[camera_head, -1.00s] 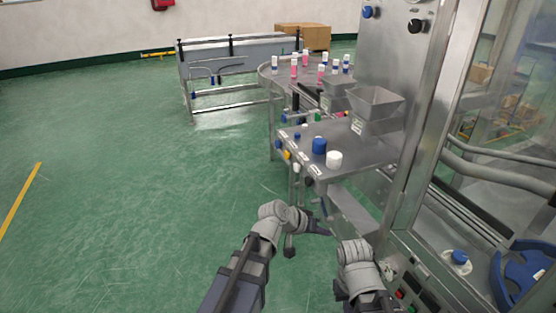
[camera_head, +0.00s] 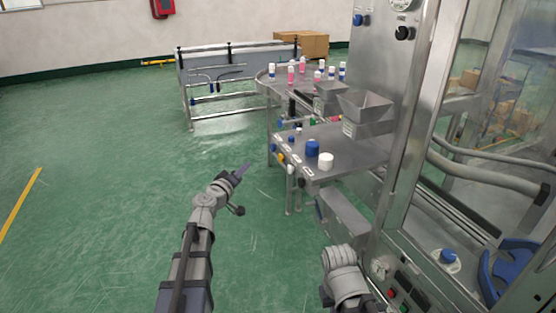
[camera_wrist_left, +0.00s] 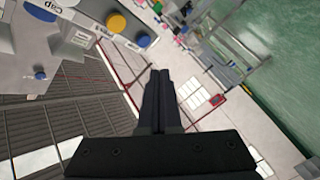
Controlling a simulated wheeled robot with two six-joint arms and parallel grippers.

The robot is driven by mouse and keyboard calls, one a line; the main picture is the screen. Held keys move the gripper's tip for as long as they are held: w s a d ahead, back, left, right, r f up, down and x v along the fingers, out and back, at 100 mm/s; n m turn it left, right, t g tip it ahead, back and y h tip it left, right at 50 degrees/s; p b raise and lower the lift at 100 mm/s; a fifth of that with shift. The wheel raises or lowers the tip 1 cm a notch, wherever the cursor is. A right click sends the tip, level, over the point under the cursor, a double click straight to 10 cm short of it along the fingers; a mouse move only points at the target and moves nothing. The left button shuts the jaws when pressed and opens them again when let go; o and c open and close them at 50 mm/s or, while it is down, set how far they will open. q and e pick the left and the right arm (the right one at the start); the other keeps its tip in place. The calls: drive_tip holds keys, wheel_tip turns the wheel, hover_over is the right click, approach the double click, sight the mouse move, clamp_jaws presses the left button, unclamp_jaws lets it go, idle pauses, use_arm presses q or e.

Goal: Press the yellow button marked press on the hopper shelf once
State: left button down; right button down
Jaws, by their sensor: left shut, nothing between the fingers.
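The yellow button (camera_head: 281,158) is on the front edge of the hopper shelf (camera_head: 345,150), near its left end. It also shows in the left wrist view (camera_wrist_left: 115,22), at the upper left beside a blue button (camera_wrist_left: 143,40). Its marking is too small to read in the head view. My left gripper (camera_head: 243,168) is shut and empty, left of the shelf edge and apart from the button. Its closed fingers (camera_wrist_left: 160,75) show in the left wrist view, below and right of the button. Of my right arm only the wrist shows at the bottom; its fingers are hidden.
A blue cap (camera_head: 312,148) and a white cap (camera_head: 326,160) stand on the shelf near a steel hopper (camera_head: 364,108). Other knobs line the shelf edge close to the yellow button. The green floor to the left is clear.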

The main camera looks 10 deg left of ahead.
sight(283, 157)
use_arm(q)
drive_tip(key=shift+d, duration=0.1)
drive_tip(key=w+d, duration=0.5)
drive_tip(key=d, duration=0.2)
idle(0.5)
drive_tip(key=shift+d, duration=0.15)
idle(1.9)
drive_tip(key=shift+w+d, duration=0.2)
drive_tip(key=shift+d, duration=0.1)
